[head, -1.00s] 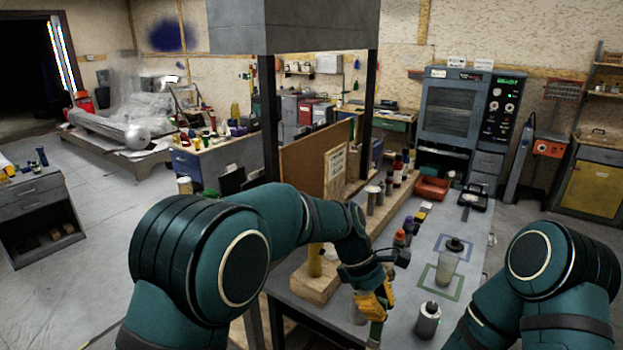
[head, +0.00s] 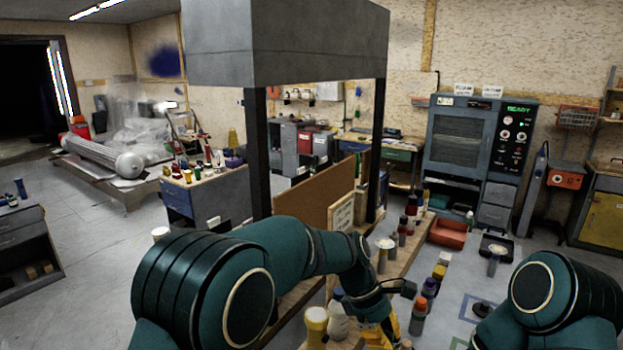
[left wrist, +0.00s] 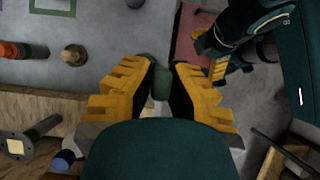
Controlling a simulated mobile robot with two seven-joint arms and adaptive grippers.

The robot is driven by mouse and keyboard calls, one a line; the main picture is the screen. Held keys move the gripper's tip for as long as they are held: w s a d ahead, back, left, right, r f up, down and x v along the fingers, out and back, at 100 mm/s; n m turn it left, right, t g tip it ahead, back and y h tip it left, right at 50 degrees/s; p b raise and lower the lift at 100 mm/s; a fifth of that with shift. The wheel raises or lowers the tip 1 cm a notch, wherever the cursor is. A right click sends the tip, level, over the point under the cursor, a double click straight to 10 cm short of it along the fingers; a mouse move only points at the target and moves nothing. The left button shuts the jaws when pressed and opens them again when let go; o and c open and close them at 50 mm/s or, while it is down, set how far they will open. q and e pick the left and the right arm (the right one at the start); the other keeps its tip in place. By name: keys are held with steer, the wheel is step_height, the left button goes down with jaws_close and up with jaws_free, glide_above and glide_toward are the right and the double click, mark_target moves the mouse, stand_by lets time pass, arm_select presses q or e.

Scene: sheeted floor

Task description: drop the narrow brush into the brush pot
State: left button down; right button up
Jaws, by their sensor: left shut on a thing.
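My left gripper (head: 380,335) is at the bottom edge of the head view, mostly cut off. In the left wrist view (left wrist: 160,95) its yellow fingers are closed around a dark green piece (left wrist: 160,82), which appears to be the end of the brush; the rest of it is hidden. My right gripper (left wrist: 209,57) shows at the upper right of the left wrist view; its finger gap is unclear. It is outside the head view.
A red-orange tray (head: 447,233) is farther back. A brown board (head: 315,215) and dark post (head: 377,150) rise left of the bench.

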arm_select(q)
steer(key=shift+f, duration=0.55)
step_height(320, 180, down, 4)
steer(key=b, duration=0.3)
steer(key=shift+w+f, duration=0.1)
arm_select(e)
step_height(320, 180, down, 4)
steer(key=shift+r, duration=0.15)
arm_select(q)
steer(key=c, duration=1.1)
jaws_free()
steer(key=shift+o, duration=0.2)
steer(key=v, duration=1.2)
